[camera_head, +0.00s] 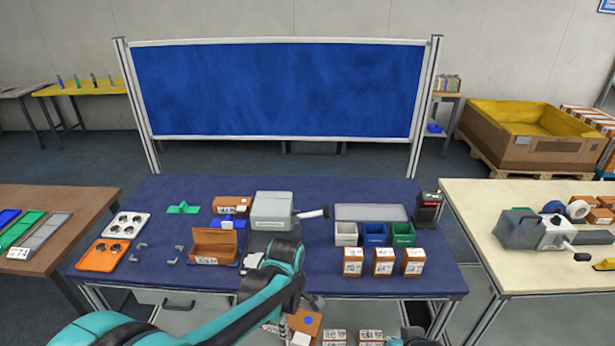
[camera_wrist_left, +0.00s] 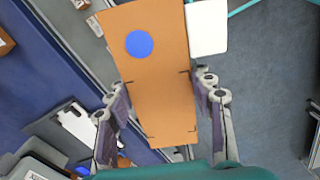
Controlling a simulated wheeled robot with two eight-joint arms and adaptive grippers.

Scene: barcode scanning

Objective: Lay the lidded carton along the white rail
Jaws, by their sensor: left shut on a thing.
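A brown carton (camera_wrist_left: 158,75) with a round blue dot is between the fingers of my left gripper (camera_wrist_left: 162,98) in the left wrist view. The fingers are shut on its two sides. A white flat piece (camera_wrist_left: 207,27) shows beside its far end; I cannot tell whether it is attached. In the head view the carton (camera_head: 306,322) is low in front of the table edge, partly hidden by my left gripper (camera_head: 300,304). I cannot make out its lid, nor tell for certain which thing is the white rail.
The blue table (camera_head: 330,272) holds an open brown box (camera_head: 214,243), a grey device (camera_head: 272,209), a grey tray (camera_head: 370,213), small bins (camera_head: 374,233) and several labelled cartons (camera_head: 383,262). More cartons (camera_head: 371,337) are below the front edge. Free tabletop shows at the front left.

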